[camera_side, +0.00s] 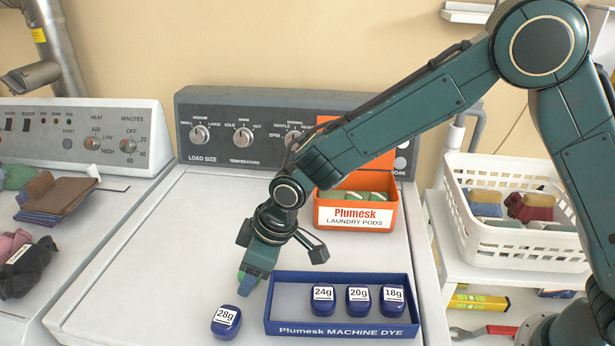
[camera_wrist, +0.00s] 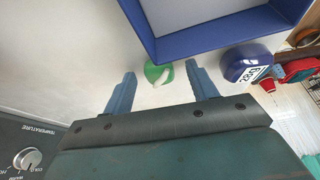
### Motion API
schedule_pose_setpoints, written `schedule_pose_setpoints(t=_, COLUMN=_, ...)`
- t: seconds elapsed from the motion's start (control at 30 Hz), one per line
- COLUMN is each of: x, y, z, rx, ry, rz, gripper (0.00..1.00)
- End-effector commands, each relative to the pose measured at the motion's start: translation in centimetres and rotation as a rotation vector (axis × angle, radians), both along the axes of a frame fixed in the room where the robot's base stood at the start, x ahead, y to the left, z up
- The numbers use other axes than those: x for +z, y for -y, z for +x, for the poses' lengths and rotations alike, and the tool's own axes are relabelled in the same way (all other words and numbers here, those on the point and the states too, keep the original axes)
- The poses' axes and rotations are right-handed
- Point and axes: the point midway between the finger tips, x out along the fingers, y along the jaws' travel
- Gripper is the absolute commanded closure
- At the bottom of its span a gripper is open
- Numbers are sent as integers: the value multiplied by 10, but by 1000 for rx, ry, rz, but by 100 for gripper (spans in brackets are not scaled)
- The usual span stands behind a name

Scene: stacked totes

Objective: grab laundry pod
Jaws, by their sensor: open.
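A green-and-white laundry pod (camera_wrist: 153,72) lies on the white machine top, between my open fingertips in the wrist view. A gap shows on both sides of it. In the side view only a bit of green (camera_side: 241,275) shows beside the fingers, which hide the rest. My gripper (camera_side: 249,284) points down, open, left of the blue tray. Whether the fingertips touch the surface I cannot tell. More green pods (camera_side: 372,196) sit in the orange Plumesk laundry pods box (camera_side: 322,215) behind and to the right.
The blue dye tray (camera_side: 340,332) holds dye containers marked 24g, 20g and 18g. A loose 28g container (camera_side: 226,322) stands near my fingers. The control panel (camera_side: 220,150) rises behind. A white basket (camera_side: 520,245) stands right. The machine top is clear to the left.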

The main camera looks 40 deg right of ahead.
Motion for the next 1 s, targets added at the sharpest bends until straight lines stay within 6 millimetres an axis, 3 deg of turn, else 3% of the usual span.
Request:
schedule_pose_setpoints(t=0.47, x=0, y=0, z=0, rx=0, ry=1, rz=1, gripper=42)
schedule_pose_setpoints(t=0.7, x=0, y=0, z=0, rx=0, ry=1, rz=1, gripper=89)
schedule_pose_setpoints(t=1.0, x=0, y=0, z=0, rx=0, ry=1, rz=1, gripper=90)
